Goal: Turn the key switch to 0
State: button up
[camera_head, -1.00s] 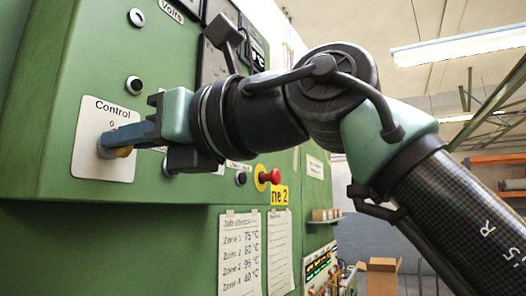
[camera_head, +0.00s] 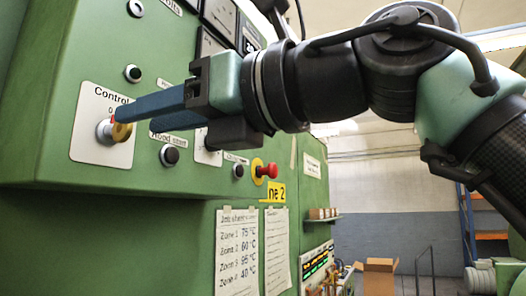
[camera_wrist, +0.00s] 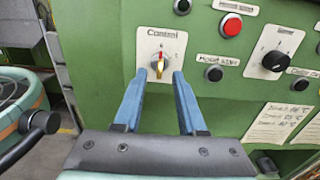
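The key switch (camera_head: 117,131) has a silver collar and a brass key part, and sits on a white plate (camera_head: 88,148) marked "Control" with a 0 above it. In the wrist view, the key switch (camera_wrist: 159,65) shows its yellow key standing close to upright, with a red mark at its top end. My gripper (camera_wrist: 160,74) is open, with one blue finger on each side of the switch in the picture and nothing between them. In the head view, my gripper (camera_head: 136,117) is in front of the panel and its near finger hides part of the switch.
The green panel (camera_head: 60,120) carries black buttons (camera_head: 170,156), a red emergency button (camera_head: 271,170) and a black rotary knob (camera_wrist: 274,61) to the right of the switch. Papers (camera_head: 237,240) hang below. A cardboard box (camera_head: 378,280) stands in the background.

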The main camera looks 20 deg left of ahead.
jog(key=d+b, duration=0.1)
jog(key=d, duration=0.7)
jog(key=shift+s+b, duration=0.35)
jog(key=shift+b, duration=0.05)
